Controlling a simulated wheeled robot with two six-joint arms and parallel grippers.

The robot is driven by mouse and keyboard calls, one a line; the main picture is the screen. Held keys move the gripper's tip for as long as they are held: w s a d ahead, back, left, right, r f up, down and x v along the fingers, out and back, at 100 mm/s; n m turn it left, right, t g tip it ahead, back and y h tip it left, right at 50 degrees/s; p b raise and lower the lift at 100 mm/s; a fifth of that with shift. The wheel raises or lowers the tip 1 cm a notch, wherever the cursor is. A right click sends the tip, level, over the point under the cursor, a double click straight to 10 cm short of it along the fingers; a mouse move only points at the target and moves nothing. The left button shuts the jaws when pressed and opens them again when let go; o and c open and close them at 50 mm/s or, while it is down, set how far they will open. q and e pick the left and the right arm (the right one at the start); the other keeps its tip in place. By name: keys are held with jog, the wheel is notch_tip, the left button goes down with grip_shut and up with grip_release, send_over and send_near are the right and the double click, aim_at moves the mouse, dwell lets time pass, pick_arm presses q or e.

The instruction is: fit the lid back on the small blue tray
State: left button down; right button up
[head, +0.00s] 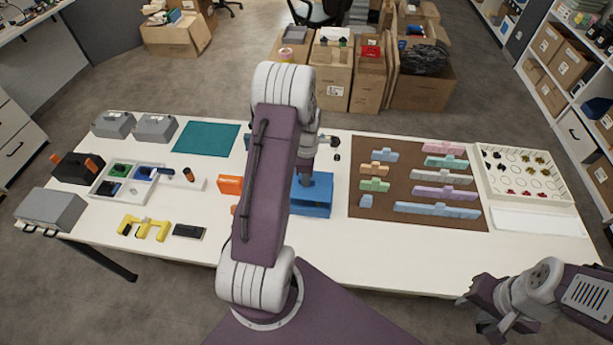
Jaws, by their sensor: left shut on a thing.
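The small blue tray (312,208) stands on the white table near the middle, partly hidden on its left by my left arm. My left gripper (315,182) points down at the tray and is shut on a blue piece there, which looks like its lid. The arm and gripper hide most of this piece, and I cannot tell whether it is seated on the tray or just above it. My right gripper (478,313) is off the table's front edge at lower right, with its fingers apart and empty.
An orange block (230,185) lies left of the tray. A brown mat (366,153) with several pastel blocks lies to its right, and a white tray (570,190) with small parts is farther right. The table front (345,250) is clear.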

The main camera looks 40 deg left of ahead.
pick_arm(q)
notch_tip(320, 180, down, 3)
jog(key=shift+f+b, duration=0.1)
jog(key=shift+b, duration=1)
jog(key=shift+d+p, duration=0.1)
jog(key=shift+p, duration=0.25)
jog(key=shift+f+b, duration=0.25)
jog(key=shift+b, duration=0.1)
jog(key=shift+f+b, duration=0.5)
jog(key=shift+f, duration=0.25)
jog(key=c, duration=1.4)
grip_release()
jog(key=shift+r, duration=0.1)
notch_tip(320, 180, up, 9)
jog(key=shift+f, duration=0.1)
